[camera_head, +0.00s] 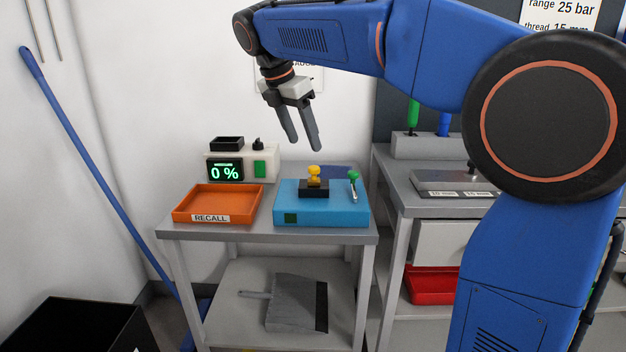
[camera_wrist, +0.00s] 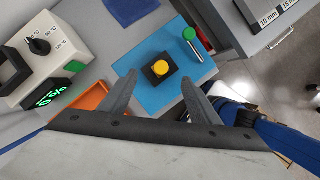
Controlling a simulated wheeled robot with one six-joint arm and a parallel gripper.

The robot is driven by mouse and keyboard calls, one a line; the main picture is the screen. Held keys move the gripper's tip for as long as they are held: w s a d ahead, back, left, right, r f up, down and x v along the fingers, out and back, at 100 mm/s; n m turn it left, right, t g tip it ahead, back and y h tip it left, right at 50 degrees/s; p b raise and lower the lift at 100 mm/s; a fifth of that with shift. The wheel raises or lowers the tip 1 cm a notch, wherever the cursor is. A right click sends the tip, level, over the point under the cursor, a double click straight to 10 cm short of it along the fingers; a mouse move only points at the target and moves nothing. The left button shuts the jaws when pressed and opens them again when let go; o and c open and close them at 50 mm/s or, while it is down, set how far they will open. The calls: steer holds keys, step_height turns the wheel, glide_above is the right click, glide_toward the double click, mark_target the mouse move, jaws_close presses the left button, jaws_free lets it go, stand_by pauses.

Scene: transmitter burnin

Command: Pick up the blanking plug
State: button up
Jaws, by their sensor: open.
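A yellow knob-shaped plug (camera_head: 314,171), which looks like the blanking plug, sits upright in a black block (camera_head: 314,188) on top of a light blue box (camera_head: 335,213). In the wrist view the yellow plug (camera_wrist: 160,68) shows from above, between and just beyond the fingertips. My gripper (camera_head: 304,146) is open and empty, pointing down above the blue box, with a gap between its tips and the plug. The open fingers also show in the wrist view (camera_wrist: 158,78).
A green-topped metal lever (camera_head: 353,184) stands on the box right of the plug. An orange RECALL tray (camera_head: 217,203) lies to the left. Behind it is a white unit reading 0 % (camera_head: 224,172). A grey workbench (camera_head: 410,195) stands at right.

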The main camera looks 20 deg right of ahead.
mark_target(313, 167)
steer(key=x, duration=0.5)
steer(key=shift+d+f, duration=0.1)
steer(key=shift+f, duration=0.15)
steer(key=shift+x, duration=2.7)
steer(key=shift+s, duration=0.2)
steer(key=c, duration=1.1)
